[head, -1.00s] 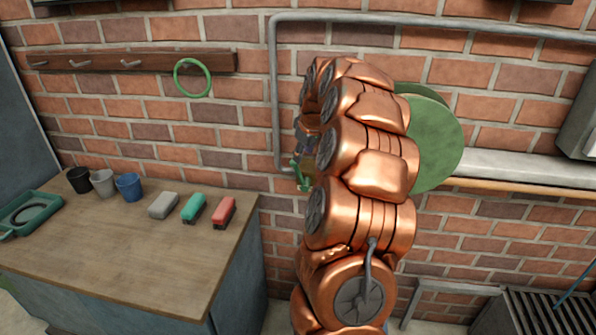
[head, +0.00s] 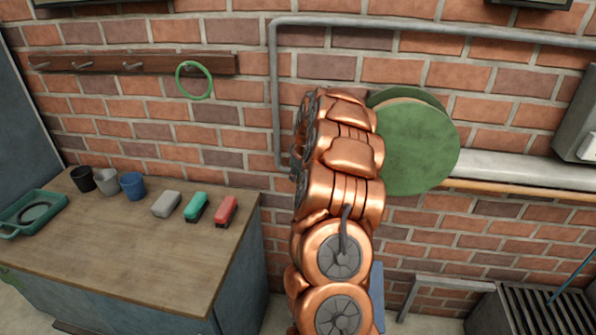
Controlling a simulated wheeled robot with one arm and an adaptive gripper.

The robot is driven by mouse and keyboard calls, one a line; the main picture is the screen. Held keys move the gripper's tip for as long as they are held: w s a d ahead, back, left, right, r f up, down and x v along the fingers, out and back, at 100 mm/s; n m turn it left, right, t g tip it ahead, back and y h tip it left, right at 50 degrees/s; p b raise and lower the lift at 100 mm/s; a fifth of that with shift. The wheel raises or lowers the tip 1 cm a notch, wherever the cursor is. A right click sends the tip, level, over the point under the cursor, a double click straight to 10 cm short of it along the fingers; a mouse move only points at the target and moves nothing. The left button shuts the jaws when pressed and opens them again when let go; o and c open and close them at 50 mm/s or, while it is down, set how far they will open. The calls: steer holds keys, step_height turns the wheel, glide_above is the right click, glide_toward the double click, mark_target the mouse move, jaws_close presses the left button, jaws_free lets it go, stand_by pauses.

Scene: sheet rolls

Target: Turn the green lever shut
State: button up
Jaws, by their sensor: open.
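I cannot make out the green lever now; my copper arm covers the wall around the lower end of the thin grey pipe (head: 276,110). My gripper is also hidden behind my own arm, so its fingers and its distance from the lever cannot be seen. A large green reel (head: 418,148) with round flanges stands just right of my arm, partly covered by it.
A wooden-topped cabinet (head: 110,245) at left bears cups (head: 132,186), three small blocks (head: 196,207) and a green tray (head: 58,200). A green ring (head: 194,80) hangs from a hook rail (head: 150,64). A slatted grey box (head: 545,310) stands at lower right.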

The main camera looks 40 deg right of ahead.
steer(key=shift+w+f, duration=0.1)
steer(key=shift+f, duration=0.15)
jaws_close()
stand_by(0.3)
